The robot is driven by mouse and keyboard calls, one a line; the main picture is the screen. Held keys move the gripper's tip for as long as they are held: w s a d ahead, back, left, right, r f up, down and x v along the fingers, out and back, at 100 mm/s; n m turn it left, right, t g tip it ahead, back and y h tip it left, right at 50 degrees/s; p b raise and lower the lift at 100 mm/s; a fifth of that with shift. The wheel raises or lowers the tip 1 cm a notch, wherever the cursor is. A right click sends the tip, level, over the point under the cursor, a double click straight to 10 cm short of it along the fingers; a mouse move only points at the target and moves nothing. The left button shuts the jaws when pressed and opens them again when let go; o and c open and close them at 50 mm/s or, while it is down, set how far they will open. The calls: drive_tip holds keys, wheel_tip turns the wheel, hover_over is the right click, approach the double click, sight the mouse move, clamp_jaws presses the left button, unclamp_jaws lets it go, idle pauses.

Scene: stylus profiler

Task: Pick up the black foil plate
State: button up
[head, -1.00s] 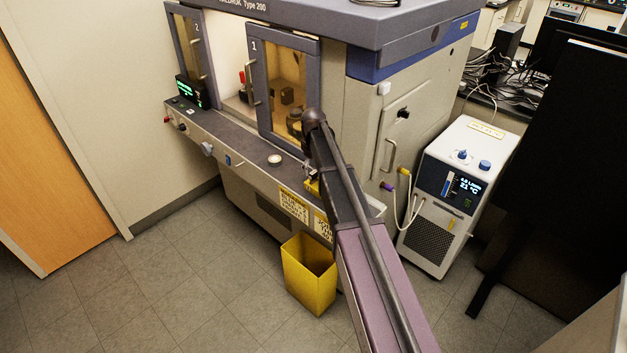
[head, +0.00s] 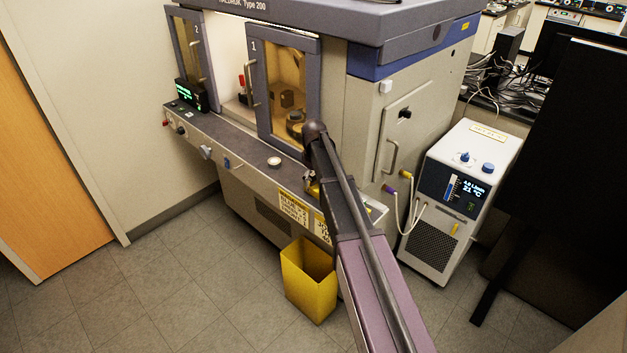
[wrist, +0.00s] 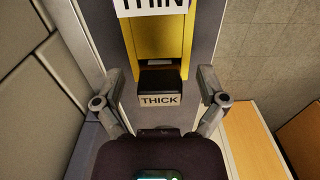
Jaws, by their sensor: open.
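In the wrist view, a small black block-like piece (wrist: 160,82) sits at the front end of a yellow holder (wrist: 160,42). A white label reading THICK (wrist: 160,100) is just below it, and one reading THIN (wrist: 152,6) is at the top edge. I cannot tell whether the black piece is the foil plate itself or part of its slot. My gripper (wrist: 160,76) is open, with one finger on each side of the black piece and a gap on both sides. In the head view, the arm hides the gripper and most of the yellow holder (head: 313,189).
The holder is on the front ledge (head: 240,152) of the profiler cabinet (head: 418,95), which has glazed doors 1 (head: 285,90) and 2. A small round pale item (head: 274,162) lies on the ledge. A yellow bin (head: 310,290) and a chiller (head: 465,195) stand on the floor.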

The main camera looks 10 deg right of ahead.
drive_tip(key=c, duration=1.2)
drive_tip(key=shift+r, duration=0.15)
drive_tip(key=shift+c, duration=0.2)
wheel_tip(320, 180, up, 3)
drive_tip(key=p, duration=0.3)
drive_tip(key=s+a+r+p, duration=0.1)
drive_tip(key=s+a+p, duration=0.1)
drive_tip(key=s, duration=1.4)
drive_tip(key=shift+r, duration=0.35)
drive_tip(key=shift+w, duration=0.1)
